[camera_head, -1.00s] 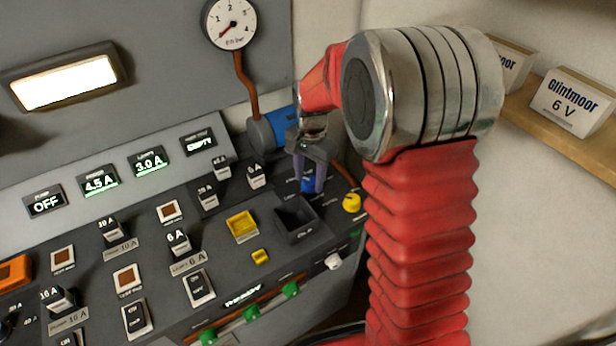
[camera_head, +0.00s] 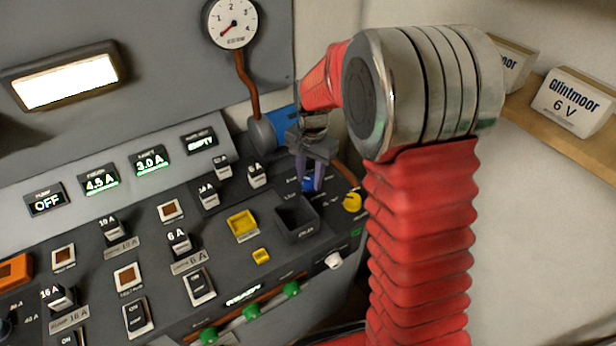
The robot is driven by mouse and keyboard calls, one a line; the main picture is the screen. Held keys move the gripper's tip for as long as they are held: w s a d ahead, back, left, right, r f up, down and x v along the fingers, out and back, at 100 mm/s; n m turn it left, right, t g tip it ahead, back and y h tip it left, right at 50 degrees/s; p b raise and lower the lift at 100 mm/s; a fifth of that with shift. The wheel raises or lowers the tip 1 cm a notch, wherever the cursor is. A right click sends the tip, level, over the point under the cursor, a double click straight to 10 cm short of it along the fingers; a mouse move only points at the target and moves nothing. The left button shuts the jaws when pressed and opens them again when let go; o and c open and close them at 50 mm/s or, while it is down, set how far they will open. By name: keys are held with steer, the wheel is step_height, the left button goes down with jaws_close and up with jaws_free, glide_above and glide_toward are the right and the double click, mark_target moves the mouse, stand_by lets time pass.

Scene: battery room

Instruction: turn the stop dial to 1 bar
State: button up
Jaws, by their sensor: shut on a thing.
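The stop dial appears to be the small blue knob (camera_head: 308,185) near the right end of the sloped dark control panel. My gripper (camera_head: 312,184) points down at it, with its purple-grey fingers shut on the blue knob. The fingers cover most of the knob, and its scale marks are too small to read. The round pressure gauge (camera_head: 233,22) is on the wall above, with its red needle pointing to the lower left, near the low end of its scale.
A yellow knob (camera_head: 352,201) stands close to the right of my gripper. An open dark bin (camera_head: 296,222) is just in front. A blue pump (camera_head: 272,128) with brown hose is behind. The pump display (camera_head: 46,199) reads OFF. Boxes (camera_head: 570,102) sit on a shelf at right.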

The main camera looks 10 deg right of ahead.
mark_target(312, 179)
steer(key=n, duration=0.5)
steer(key=shift+d+n, duration=0.2)
steer(key=shift+n, duration=0.2)
steer(key=n, duration=0.5)
steer(key=shift+w, duration=0.1)
steer(key=o, duration=1)
steer(key=shift+o, duration=0.2)
steer(key=shift+r, duration=0.1)
step_height(312, 179, up, 14)
steer(key=shift+d+f, duration=0.15)
steer(key=shift+f, duration=0.05)
steer(key=shift+w, duration=0.1)
